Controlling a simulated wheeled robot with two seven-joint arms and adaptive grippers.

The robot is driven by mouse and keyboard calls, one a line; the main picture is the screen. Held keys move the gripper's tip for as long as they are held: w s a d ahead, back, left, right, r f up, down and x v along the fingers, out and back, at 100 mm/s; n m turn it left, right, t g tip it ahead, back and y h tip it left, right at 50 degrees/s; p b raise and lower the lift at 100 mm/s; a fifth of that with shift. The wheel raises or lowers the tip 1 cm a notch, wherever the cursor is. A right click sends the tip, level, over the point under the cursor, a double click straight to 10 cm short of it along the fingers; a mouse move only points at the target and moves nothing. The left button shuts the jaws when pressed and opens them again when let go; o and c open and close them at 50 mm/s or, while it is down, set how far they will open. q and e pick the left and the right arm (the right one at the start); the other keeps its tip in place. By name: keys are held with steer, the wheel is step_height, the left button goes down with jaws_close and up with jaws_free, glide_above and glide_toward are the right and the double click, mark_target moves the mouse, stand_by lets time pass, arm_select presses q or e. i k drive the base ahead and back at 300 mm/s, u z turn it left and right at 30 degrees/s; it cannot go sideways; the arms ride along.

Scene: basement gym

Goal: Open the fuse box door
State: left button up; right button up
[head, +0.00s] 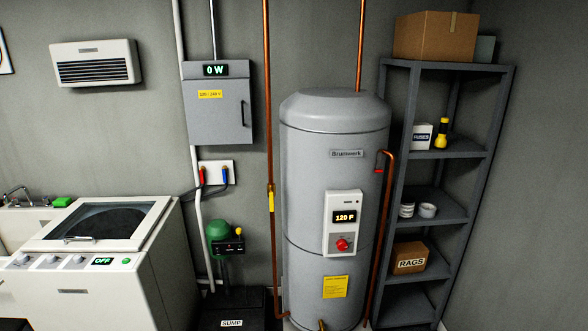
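The fuse box (219,104) is a grey metal box on the back wall, left of the water heater, in the head view. Its top strip carries a display (215,70) reading "0 W". Its door (215,122) appears shut, with a yellow label (210,94) and a thin upright handle (243,113) near the right edge. Neither of my grippers shows in the head view.
A tall grey water heater (335,150) and copper pipe (268,130) stand right of the box. A shelf unit (448,148) is at right. A white washer (90,270) is below left. A sump lid (232,306) lies on the floor.

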mark_target(218, 112)
steer(key=u, duration=0.6)
steer(key=i, duration=1.95)
steer(key=u, duration=0.7)
steer(key=i, duration=0.35)
steer(key=u, duration=0.05)
